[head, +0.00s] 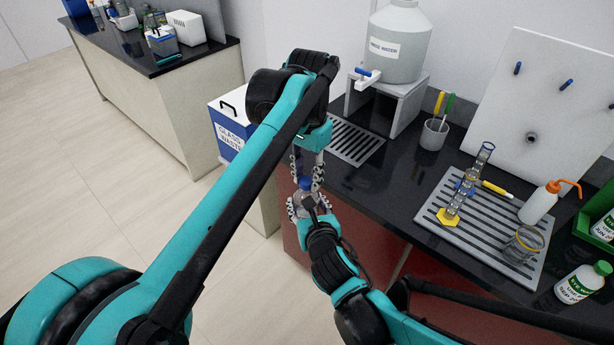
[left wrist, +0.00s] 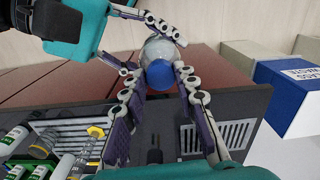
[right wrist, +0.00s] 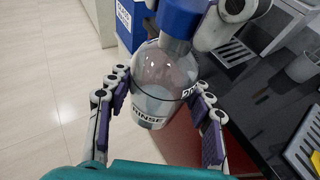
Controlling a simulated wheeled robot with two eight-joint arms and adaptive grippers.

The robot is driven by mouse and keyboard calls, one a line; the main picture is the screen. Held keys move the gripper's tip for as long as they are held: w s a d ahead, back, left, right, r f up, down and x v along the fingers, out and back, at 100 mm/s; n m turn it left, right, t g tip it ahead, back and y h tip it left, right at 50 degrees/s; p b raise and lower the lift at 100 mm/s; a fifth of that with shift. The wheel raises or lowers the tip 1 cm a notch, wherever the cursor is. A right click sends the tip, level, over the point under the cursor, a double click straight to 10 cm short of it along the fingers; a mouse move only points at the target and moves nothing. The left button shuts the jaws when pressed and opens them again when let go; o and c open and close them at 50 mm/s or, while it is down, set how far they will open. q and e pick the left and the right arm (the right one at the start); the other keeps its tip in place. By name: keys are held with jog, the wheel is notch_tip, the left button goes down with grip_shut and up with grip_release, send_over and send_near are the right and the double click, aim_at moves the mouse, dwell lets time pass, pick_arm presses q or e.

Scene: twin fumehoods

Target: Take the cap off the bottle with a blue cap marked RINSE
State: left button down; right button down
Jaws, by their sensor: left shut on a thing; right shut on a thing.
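The bottle is clear and round, with a RINSE label (right wrist: 147,117) and a blue cap (left wrist: 160,74). In the head view the bottle (head: 301,198) is in the air between my two grippers, in front of the bench. My right gripper (right wrist: 158,100) is shut around the bottle's body, with a finger on each side. My left gripper (head: 308,178) reaches from above and is shut on the blue cap, which also shows in the right wrist view (right wrist: 180,18). The cap sits at the bottle's neck; I see no clear gap between them. Fingers partly hide the bottle.
A black bench holds a RINSE WATER tank (head: 399,45) on a stand, a cup of pens (head: 433,135), and a grey drying rack (head: 432,211) with a cylinder, beaker and wash bottle. A GLASS WASTE box (head: 228,128) stands left of the bench. The floor at left is clear.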

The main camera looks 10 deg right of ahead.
pick_arm(q)
jog(key=shift+r, duration=0.8)
